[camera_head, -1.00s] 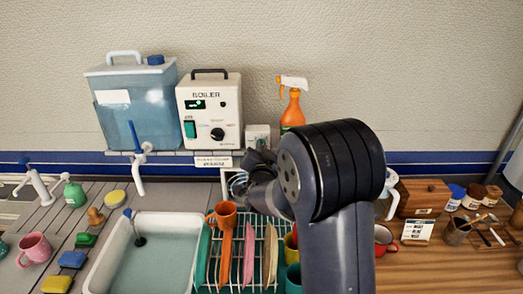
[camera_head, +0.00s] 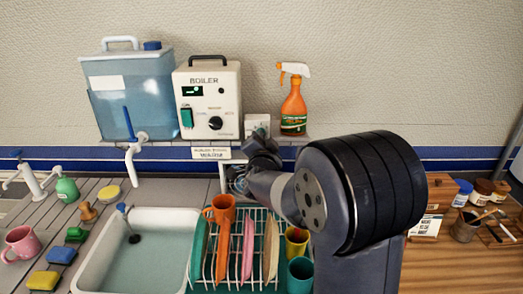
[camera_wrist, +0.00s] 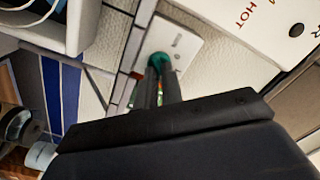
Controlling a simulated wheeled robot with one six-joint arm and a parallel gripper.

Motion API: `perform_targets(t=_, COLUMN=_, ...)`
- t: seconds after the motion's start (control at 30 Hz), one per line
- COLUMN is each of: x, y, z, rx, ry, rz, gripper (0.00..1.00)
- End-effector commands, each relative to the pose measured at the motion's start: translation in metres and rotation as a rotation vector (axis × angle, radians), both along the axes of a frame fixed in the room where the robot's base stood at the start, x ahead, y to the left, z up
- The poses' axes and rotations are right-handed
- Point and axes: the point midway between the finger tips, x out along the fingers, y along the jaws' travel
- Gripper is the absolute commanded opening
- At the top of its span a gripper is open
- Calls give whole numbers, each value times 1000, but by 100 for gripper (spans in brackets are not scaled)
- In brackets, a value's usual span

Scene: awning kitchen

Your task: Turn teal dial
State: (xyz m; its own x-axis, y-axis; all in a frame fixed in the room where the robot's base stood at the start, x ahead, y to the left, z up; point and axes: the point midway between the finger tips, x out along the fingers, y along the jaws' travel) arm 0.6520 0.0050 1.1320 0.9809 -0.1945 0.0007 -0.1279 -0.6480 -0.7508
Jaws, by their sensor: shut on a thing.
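The teal dial (camera_wrist: 157,60) sits on a small white wall plate in the wrist view. My gripper (camera_wrist: 159,74) is shut on the dial, with its two dark fingers at either side of it. In the head view my gripper (camera_head: 262,143) reaches up to the white plate (camera_head: 257,124), just right of the boiler. The dial is hidden there behind my gripper, so its turn angle cannot be told.
The boiler (camera_head: 208,98) and a blue water tank (camera_head: 129,95) stand on the ledge to the left. An orange spray bottle (camera_head: 294,104) stands close on the right. A dish rack (camera_head: 207,262) with cups and plates lies below, next to the sink (camera_head: 150,215).

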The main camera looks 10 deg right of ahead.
Motion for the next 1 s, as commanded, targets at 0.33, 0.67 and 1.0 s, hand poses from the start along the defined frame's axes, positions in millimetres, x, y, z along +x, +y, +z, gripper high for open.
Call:
perform_targets(t=0.33, x=0, y=0, z=-3, rx=165, ry=-34, rz=0, gripper=0)
perform_targets(t=0.67, x=0, y=0, z=-1, rx=211, ry=-41, rz=-1, gripper=0)
perform_targets(t=1.0, x=0, y=0, z=0, rx=211, ry=-41, rz=-1, gripper=12)
